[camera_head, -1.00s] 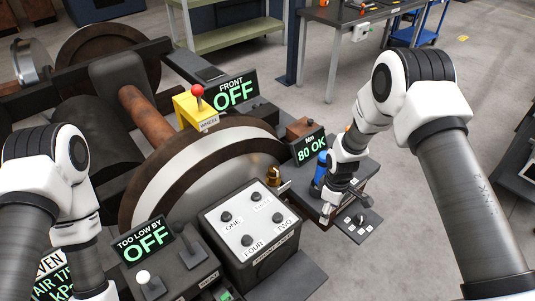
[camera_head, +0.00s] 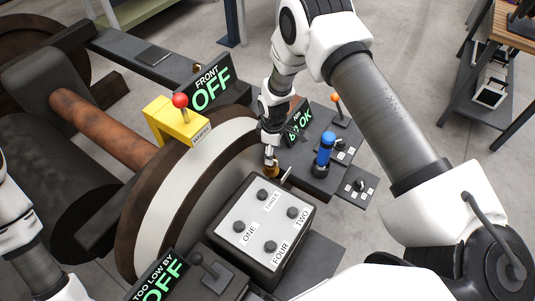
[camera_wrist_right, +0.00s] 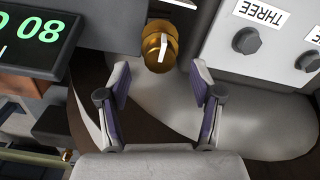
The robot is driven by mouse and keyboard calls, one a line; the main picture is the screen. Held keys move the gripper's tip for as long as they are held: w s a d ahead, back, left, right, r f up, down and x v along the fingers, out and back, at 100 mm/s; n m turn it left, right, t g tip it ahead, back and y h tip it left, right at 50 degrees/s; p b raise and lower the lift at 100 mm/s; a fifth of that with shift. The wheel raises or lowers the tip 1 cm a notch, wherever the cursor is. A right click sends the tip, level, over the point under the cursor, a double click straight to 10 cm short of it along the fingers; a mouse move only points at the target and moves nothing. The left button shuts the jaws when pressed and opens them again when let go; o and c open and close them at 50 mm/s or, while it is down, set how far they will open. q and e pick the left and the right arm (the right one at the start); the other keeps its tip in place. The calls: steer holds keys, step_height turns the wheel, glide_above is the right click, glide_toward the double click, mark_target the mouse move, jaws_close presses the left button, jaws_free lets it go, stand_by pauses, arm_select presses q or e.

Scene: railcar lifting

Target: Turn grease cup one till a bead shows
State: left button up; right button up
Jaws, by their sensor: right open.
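The brass grease cup (camera_head: 271,171) stands beside the wheel, just behind the box with knobs. It also shows in the right wrist view (camera_wrist_right: 160,50), with a pale bar across its top. My right gripper (camera_head: 270,156) is right at the cup in the head view, partly covering it. In the right wrist view my right gripper (camera_wrist_right: 162,78) is open, and the cup lies just beyond and between its fingertips, not gripped. I cannot make out a bead of grease. My left arm shows at the left edge of the head view, but its gripper is out of view.
A box (camera_head: 235,207) with knobs labelled ONE to FOUR stands close in front of the cup. A display reading 80 OK (camera_head: 299,126) and a blue-handled tool (camera_head: 324,148) stand to the right. A yellow block with a red knob (camera_head: 180,101) is at left.

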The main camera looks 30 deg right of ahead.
steer(key=f, duration=0.4)
steer(key=shift+w+a+f+p, duration=0.15)
steer(key=shift+w+a+p, duration=0.05)
steer(key=shift+p, duration=0.2)
steer(key=shift+w+a+f, duration=0.1)
steer(key=shift+f, duration=0.15)
steer(key=shift+r, duration=0.1)
steer(key=shift+s, duration=0.25)
steer(key=c, duration=1.1)
steer(key=shift+m+b, duration=0.3)
steer(key=shift+m, duration=0.1)
steer(key=shift+c, duration=0.2)
